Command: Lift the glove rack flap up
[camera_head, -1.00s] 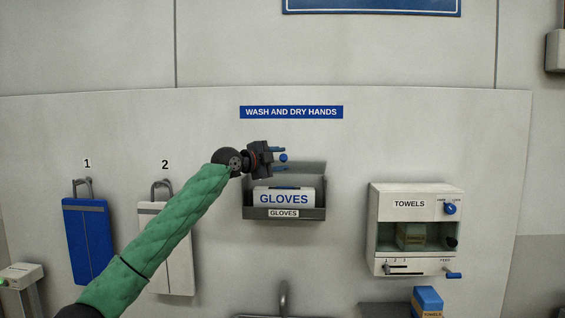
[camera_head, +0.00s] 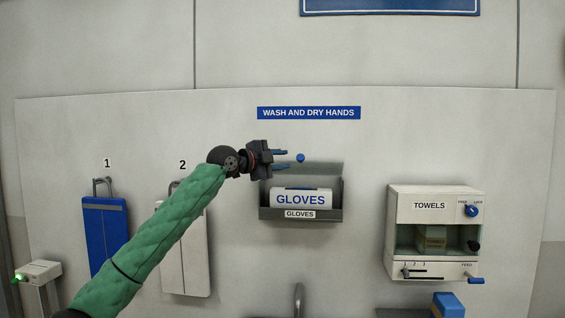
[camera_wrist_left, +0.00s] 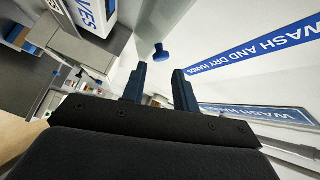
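The glove rack (camera_head: 272,214) is a dark grey wall tray holding a white box labelled GLOVES (camera_head: 301,199). Its grey see-through flap (camera_head: 325,170) stands raised above the box, with a blue knob (camera_head: 300,158) at its upper edge. My left gripper (camera_head: 286,159) is left of the knob, its two fingers pointing right. In the left wrist view the left gripper (camera_wrist_left: 160,84) is open and empty. The knob (camera_wrist_left: 161,53) is just beyond its fingertips, apart from them. The pale flap (camera_wrist_left: 163,18) shows behind the knob. My right gripper is not in view.
A towel dispenser (camera_head: 428,207) is on the wall to the right. A blue holder (camera_head: 105,235) and a white holder (camera_head: 186,260) hang at the left, the white one partly behind my arm. A tap (camera_head: 299,298) is below the rack.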

